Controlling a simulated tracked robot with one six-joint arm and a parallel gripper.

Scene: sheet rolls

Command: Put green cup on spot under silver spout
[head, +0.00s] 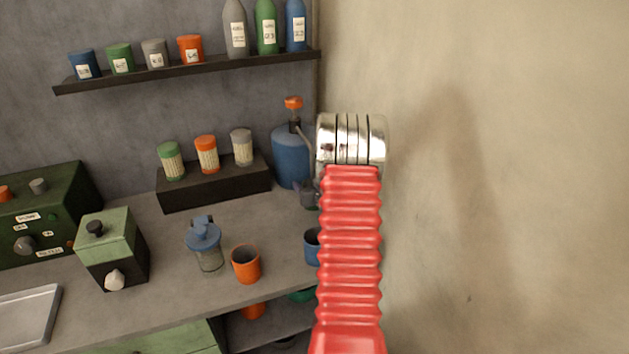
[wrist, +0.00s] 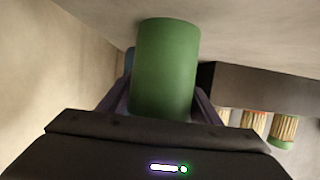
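The green cup (wrist: 165,65) fills the middle of the wrist view, which shows the scene upside down. My gripper (wrist: 161,104) has its dark fingers against both sides of the cup. Whether the cup touches the counter is hard to tell. In the head view my arm hides the cup. There, a blue dispenser tank (head: 290,157) with an orange top stands at the back right of the counter. A thin grey spout (head: 303,135) slants down from its top and runs behind my arm. The spot under the spout is hidden.
A dark box with several shakers (head: 213,187) stands left of the tank. An orange cup (head: 246,264), a lidded glass jar (head: 206,244) and a partly hidden blue cup (head: 312,246) are nearer the counter's front. A beige wall (head: 520,180) closes off the right.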

